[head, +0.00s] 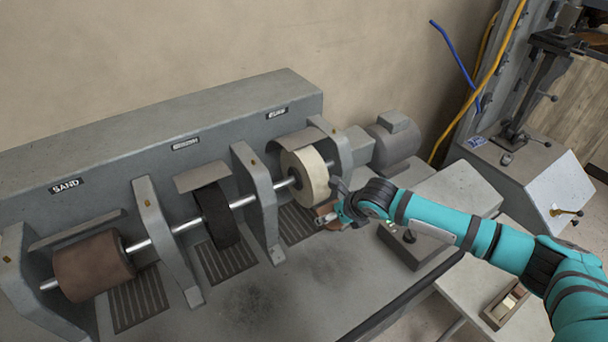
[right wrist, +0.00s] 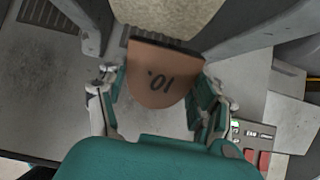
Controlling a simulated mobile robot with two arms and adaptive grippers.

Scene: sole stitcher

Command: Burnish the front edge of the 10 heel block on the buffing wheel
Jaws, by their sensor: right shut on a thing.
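The cream buffing wheel (head: 311,178) is the rightmost wheel on the machine's shaft; its pale rim shows at the top of the right wrist view (right wrist: 180,14). My right gripper (head: 335,216) is shut on the brown heel block (right wrist: 157,75), marked "10" and seen upside down in the right wrist view. In the head view the block (head: 328,214) is partly hidden by the gripper, just below and in front of the wheel. The block's flat edge points toward the wheel; I cannot tell whether they touch. My left gripper is not in view.
A brown sanding drum (head: 94,267) and a black wheel (head: 215,214) share the shaft, with grey upright brackets between. A motor (head: 393,140) stands at the right end. A control panel (right wrist: 262,145) with red buttons is close by my right gripper. The bench front (head: 330,275) is clear.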

